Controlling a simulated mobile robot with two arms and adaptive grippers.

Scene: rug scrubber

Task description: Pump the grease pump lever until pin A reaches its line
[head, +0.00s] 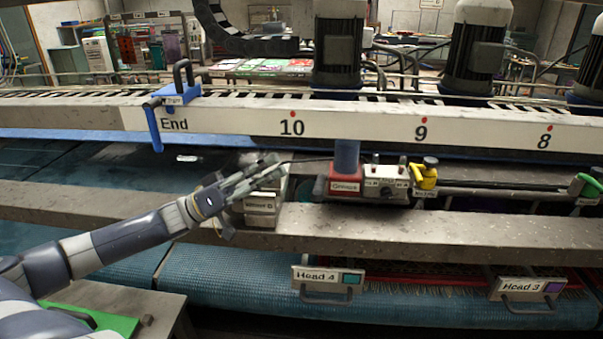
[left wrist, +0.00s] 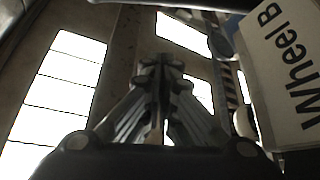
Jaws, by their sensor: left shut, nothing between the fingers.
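The grease pump has a red base (head: 344,187) labelled "Grease" and a blue cylinder (head: 346,156). A thin dark lever (head: 308,161) reaches left from the cylinder. To its right is a grey block (head: 385,184) with small pins or knobs on top; pin A and its line are too small to make out. My left gripper (head: 272,161) is shut and empty, its fingertips near the lever's left end; I cannot tell whether they touch it. The left wrist view shows the closed fingers (left wrist: 160,72) with nothing between them. My right gripper is not in view.
A stack of pale boxes (head: 262,207), labelled "Wheel B" in the left wrist view (left wrist: 290,75), stands just under my left gripper. A yellow valve (head: 425,175) is right of the pump. The numbered beam (head: 350,125) runs behind; the grey front beam (head: 440,228) crosses in front.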

